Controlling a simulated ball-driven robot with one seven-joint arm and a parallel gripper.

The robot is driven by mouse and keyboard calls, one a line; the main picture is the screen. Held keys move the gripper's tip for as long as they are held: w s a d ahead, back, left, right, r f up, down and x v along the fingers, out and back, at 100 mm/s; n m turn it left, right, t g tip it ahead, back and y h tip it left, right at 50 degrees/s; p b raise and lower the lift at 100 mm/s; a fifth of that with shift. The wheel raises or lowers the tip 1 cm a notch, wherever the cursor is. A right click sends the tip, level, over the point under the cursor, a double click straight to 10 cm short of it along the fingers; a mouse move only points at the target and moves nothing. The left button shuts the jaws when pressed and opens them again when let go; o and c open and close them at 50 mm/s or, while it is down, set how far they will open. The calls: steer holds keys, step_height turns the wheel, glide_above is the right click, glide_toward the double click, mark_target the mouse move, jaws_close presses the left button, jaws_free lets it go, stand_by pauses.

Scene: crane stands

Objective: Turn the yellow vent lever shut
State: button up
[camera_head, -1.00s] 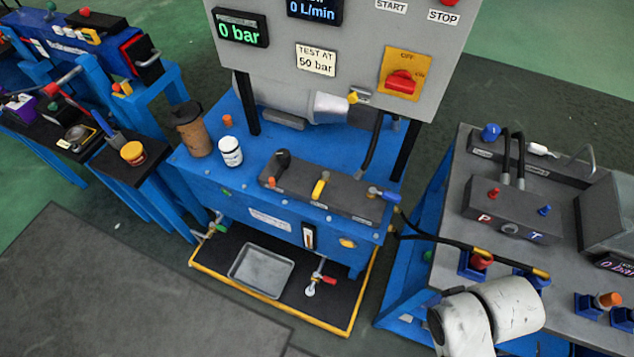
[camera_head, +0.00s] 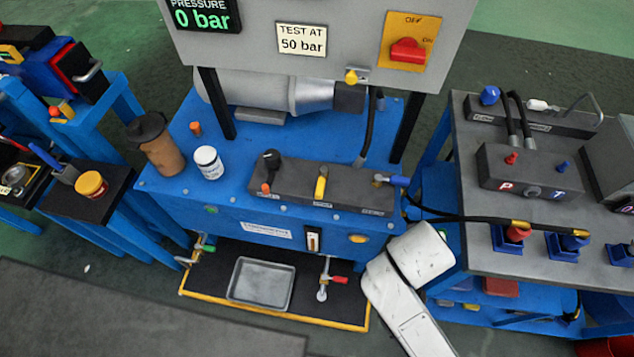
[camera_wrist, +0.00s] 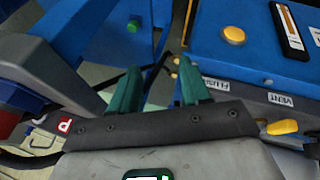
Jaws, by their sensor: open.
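The yellow vent lever (camera_head: 321,186) stands upright at the middle of the dark valve block (camera_head: 290,180) on the blue test bench. In the wrist view the yellow lever (camera_wrist: 283,127) is at the lower right, beside the VENT label (camera_wrist: 281,100). My gripper (camera_wrist: 157,88) shows two teal fingers spread apart with nothing between them. It is to the left of the lever in that view, clear of it. The gripper itself does not show in the head view, where only my white arm appears at the lower right of the bench.
A white jar (camera_head: 208,163) and a brown cup (camera_head: 158,145) stand at the bench's left. A black hose (camera_head: 450,217) runs to the grey right-hand bench (camera_head: 470,245).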

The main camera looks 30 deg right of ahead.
steer(key=w+a+f+m+t+h+b, duration=0.1)
steer(key=w+b, duration=0.2)
steer(key=w+a+f+m+t+h+b, duration=0.1)
steer(key=w+a+t+h+b, duration=0.1)
steer(key=w+b, duration=0.1)
steer(key=w+a+f+t+h+b, duration=0.1)
steer(key=w+f+t+h+b, duration=0.1)
steer(key=w+b, duration=0.1)
steer(key=shift+w+a+f+m, duration=0.1)
steer(key=shift+w+a+m, duration=0.1)
steer(key=shift+w, duration=0.2)
steer(key=shift+w+a+m, duration=0.1)
steer(key=shift+w+m, duration=0.1)
steer(key=shift+w, duration=0.2)
steer(key=t+b, duration=0.6)
steer(key=t, duration=0.1)
glide_toward(322, 178)
steer(key=shift+s+a+f, duration=0.2)
steer(key=shift+f, duration=0.2)
steer(key=shift+s+a+f, duration=0.15)
steer(key=shift+s+f, duration=0.05)
steer(key=shift+f, duration=0.2)
steer(key=shift+w+a+r+h, duration=0.1)
steer(key=shift+h, duration=0.2)
steer(key=x, duration=1)
steer(key=shift+w+r+p, duration=0.1)
steer(key=shift+w+p, duration=0.15)
steer(key=shift+p, duration=0.15)
jaws_close()
